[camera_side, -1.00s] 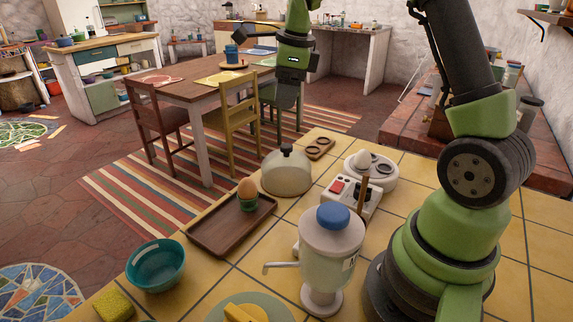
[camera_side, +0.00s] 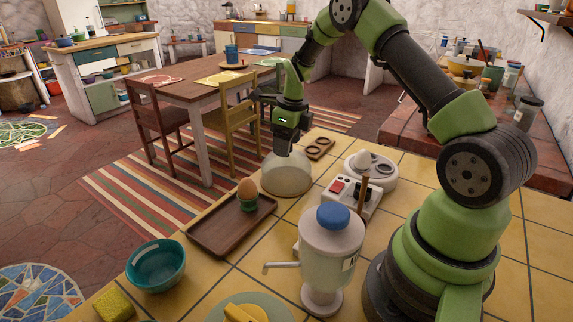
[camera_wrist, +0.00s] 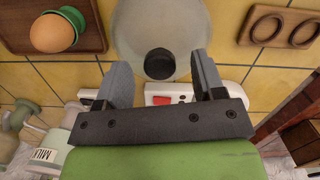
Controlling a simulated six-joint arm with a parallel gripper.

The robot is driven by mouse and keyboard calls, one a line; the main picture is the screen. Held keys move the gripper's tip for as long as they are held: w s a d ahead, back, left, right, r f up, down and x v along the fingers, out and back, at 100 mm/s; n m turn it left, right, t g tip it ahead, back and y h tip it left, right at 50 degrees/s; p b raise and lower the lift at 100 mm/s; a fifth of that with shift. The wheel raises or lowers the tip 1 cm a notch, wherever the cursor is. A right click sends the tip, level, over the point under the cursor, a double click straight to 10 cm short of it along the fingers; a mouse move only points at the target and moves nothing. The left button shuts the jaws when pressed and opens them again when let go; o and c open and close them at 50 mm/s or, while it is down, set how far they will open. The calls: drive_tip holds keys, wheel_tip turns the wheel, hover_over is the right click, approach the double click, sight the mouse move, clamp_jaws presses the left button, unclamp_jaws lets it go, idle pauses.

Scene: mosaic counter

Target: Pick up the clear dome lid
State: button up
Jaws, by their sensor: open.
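The clear dome lid (camera_side: 287,176) stands on the yellow tiled counter, to the right of the wooden tray. In the wrist view the dome lid (camera_wrist: 143,22) is at the top centre, with its dark round knob (camera_wrist: 159,63) between my fingers. My gripper (camera_wrist: 160,75) is open, one finger on each side of the knob; I cannot tell whether either finger touches it. In the side view my gripper (camera_side: 284,150) is right over the top of the dome and hides the knob.
A wooden tray (camera_side: 212,240) with an egg in a green cup (camera_side: 247,193) lies left of the dome. A wooden two-ring holder (camera_side: 320,149), a white switch box (camera_side: 345,195) and a blue-lidded jar (camera_side: 330,250) stand around it. A teal bowl (camera_side: 156,266) is at front left.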

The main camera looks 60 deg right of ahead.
drive_tip(key=shift+f, duration=0.45)
drive_tip(key=shift+c, duration=0.4)
clamp_jaws()
drive_tip(key=shift+r, duration=0.1)
